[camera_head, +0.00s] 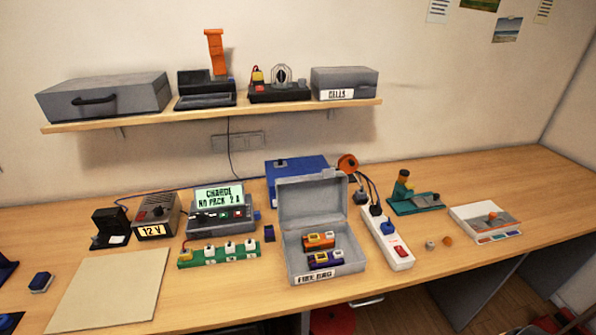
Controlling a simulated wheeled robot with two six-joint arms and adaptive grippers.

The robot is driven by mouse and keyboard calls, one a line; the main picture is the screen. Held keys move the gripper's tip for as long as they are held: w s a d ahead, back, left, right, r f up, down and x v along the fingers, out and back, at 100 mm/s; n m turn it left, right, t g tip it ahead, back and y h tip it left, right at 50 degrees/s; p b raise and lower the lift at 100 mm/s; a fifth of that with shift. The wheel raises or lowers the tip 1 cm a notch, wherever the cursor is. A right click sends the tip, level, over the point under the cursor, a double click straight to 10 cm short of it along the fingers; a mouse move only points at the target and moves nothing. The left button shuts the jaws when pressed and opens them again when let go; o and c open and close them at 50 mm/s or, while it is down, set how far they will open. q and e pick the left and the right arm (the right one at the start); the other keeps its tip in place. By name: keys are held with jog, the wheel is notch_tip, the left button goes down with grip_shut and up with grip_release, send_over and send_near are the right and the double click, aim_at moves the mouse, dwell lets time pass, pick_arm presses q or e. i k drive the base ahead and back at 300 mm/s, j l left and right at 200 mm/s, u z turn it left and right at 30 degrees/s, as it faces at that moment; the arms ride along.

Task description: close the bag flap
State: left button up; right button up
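The grey fire bag (345,270) stands on the workbench near its front edge, right of the middle, with a "FIRE BAG" label on its front. Its flap (312,201) stands open, raised upright at the back. Inside lie an orange battery pack (319,241) and a purple battery pack (325,260). Neither of my grippers shows in the head view.
A white power strip (397,250) with plugs lies close to the bag's right. A charger (222,213) and a green board (219,255) stand to its left. A blue box (285,168) is behind the flap. A beige mat (108,290) lies bare at left.

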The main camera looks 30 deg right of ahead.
aim_at(322, 199)
jog(key=k+l, duration=0.1)
jog(key=l, duration=1.2)
jog(key=k+l+u, duration=0.1)
jog(key=l, duration=0.5)
